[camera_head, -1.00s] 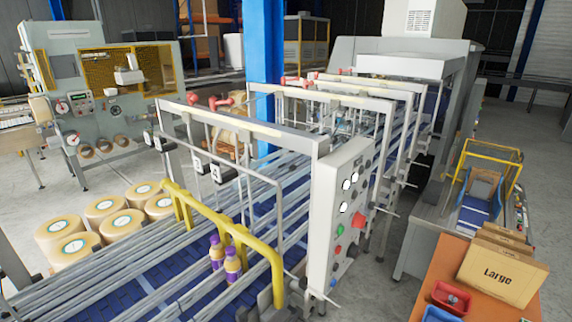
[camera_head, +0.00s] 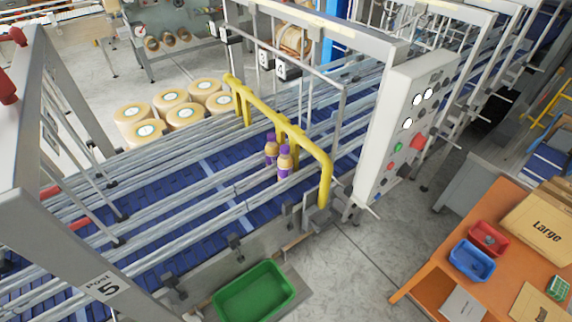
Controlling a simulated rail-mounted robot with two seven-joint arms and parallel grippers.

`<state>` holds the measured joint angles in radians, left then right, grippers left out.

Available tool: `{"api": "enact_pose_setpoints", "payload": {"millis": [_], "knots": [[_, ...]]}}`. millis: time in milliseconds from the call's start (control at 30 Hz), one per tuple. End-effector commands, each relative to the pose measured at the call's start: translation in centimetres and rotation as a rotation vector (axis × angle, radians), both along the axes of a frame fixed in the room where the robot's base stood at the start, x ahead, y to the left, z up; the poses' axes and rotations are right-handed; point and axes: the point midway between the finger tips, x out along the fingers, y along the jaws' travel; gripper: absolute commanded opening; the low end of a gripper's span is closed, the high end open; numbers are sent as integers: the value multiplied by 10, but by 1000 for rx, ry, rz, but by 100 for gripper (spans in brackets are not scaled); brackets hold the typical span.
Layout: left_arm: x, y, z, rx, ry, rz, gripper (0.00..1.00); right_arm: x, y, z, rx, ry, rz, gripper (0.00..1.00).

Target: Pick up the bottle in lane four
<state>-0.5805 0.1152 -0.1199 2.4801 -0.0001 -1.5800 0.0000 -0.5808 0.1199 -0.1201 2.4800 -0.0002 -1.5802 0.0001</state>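Two small bottles with purple caps and purple-and-tan bodies stand upright on the blue conveyor (camera_head: 150,235). The nearer bottle (camera_head: 284,162) is in front and slightly right. The farther bottle (camera_head: 270,149) is just behind it, partly overlapped. Both stand close to the yellow bar frame (camera_head: 292,132) that spans the lanes. Metal rails (camera_head: 190,172) divide the conveyor into lanes; I cannot tell the lane numbers at the bottles. Neither of my grippers shows in the view.
A control panel (camera_head: 405,125) with buttons stands right of the bottles. A green bin (camera_head: 254,292) sits at the conveyor's near side. An orange table (camera_head: 442,262) holds a red tray (camera_head: 488,238), a blue tray (camera_head: 471,261) and cardboard.

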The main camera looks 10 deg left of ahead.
Motion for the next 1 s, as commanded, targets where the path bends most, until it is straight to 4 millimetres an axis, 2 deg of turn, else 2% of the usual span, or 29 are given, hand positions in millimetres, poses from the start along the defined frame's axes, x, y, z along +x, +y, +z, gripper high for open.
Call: {"api": "enact_pose_setpoints", "payload": {"millis": [367, 700, 1000], "knots": [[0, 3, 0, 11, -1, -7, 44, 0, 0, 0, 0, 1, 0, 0], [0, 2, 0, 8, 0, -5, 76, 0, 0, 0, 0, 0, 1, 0], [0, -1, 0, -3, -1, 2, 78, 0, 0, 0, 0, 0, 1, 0]]}}
